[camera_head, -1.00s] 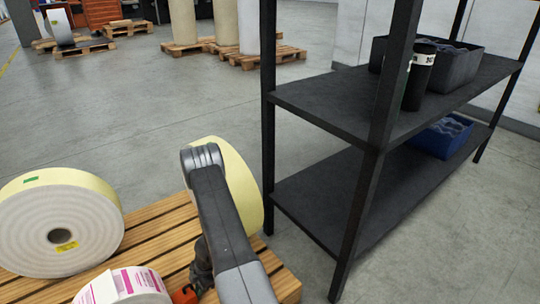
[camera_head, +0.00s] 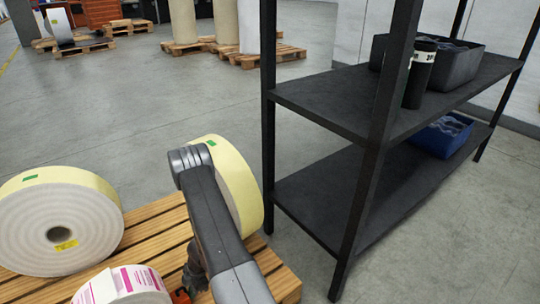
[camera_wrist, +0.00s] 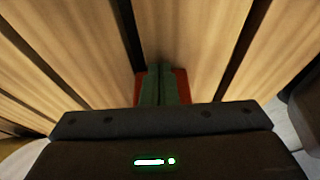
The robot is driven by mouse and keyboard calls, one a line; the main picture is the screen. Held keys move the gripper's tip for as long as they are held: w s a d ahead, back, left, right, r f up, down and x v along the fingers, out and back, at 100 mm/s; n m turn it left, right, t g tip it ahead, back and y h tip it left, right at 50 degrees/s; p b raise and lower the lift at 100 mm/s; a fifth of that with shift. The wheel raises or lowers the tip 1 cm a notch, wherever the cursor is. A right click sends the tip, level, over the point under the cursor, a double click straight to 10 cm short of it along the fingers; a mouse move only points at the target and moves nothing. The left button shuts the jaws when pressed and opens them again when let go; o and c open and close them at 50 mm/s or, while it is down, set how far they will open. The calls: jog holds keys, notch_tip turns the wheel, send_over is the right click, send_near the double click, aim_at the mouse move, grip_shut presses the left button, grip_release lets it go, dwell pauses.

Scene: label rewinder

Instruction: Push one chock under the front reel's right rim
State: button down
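A reel with magenta print (camera_head: 122,288) stands at the bottom edge of the head view, nearest to me and cut off. A large pale reel (camera_head: 85,215) stands behind it at the left, and a yellowish reel (camera_head: 240,185) stands partly behind my arm. A small orange-red piece, likely a chock (camera_head: 181,296), shows right of the printed reel, with a gap between. In the wrist view my gripper (camera_wrist: 161,72) has its green fingers together, low over the slats. Red of the chock (camera_wrist: 182,86) shows on both sides of them. Whether they touch it is unclear.
The reels stand on a slatted wooden pallet (camera_head: 150,226) with dark gaps between boards. A black shelf rack (camera_head: 330,110) stands close at the right, holding a grey bin (camera_head: 455,66) and a blue bin (camera_head: 440,138).

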jog(key=shift+s+a, duration=0.25)
jog(key=shift+a, duration=0.1)
jog(key=shift+w+d+r+p, duration=0.35)
jog(key=shift+d+r+p, duration=0.1)
jog(key=shift+p, duration=0.35)
jog(key=shift+w+d+r+p, duration=0.3)
jog(key=shift+w+d+p, duration=0.25)
jog(key=shift+p, duration=0.3)
jog(key=shift+w+d+r+p, duration=0.35)
jog(key=shift+d+p, duration=0.25)
jog(key=shift+p, duration=0.2)
notch_tip(320, 180, up, 8)
jog(key=p, duration=0.7)
jog(key=shift+f, duration=0.2)
notch_tip(320, 180, down, 8)
jog(key=b, duration=0.7)
jog(key=shift+f+b, duration=0.2)
jog(key=shift+b, duration=0.2)
jog(key=shift+s+a+b, duration=0.3)
jog(key=shift+a+b, duration=0.05)
jog(key=shift+a, duration=0.1)
